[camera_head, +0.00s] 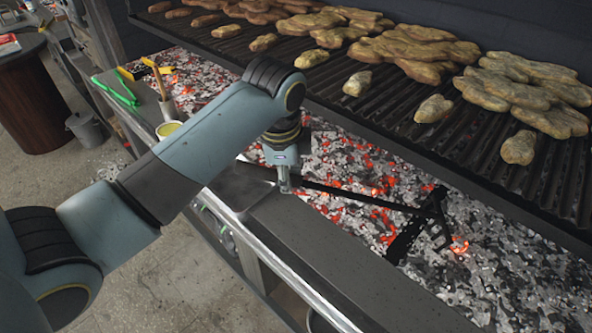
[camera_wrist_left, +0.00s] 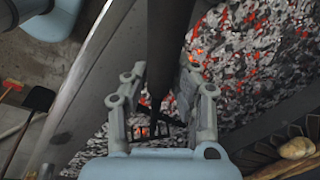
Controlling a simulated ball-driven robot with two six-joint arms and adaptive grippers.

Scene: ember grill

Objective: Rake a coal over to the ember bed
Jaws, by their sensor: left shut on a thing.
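My left gripper (camera_head: 286,187) is shut on the handle of a black rake (camera_head: 375,201), above the grill's front ledge. In the left wrist view, the dark handle (camera_wrist_left: 168,45) runs between the two fingers (camera_wrist_left: 165,100). The rake's wide black head (camera_head: 416,226) is over the coals and ash at the right; I cannot tell how firmly it touches them. A glowing orange coal (camera_head: 459,246) lies just right of the head, on grey ash. The ember bed (camera_head: 340,158) of red and grey coals stretches left of the head. My right gripper is in neither view.
A dark grate (camera_head: 470,135) with several pieces of food (camera_head: 435,108) hangs over the back of the coals. The grey front ledge (camera_head: 340,270) is bare at the right. Green tongs (camera_head: 118,90) and a yellow bowl (camera_head: 168,130) are at the left.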

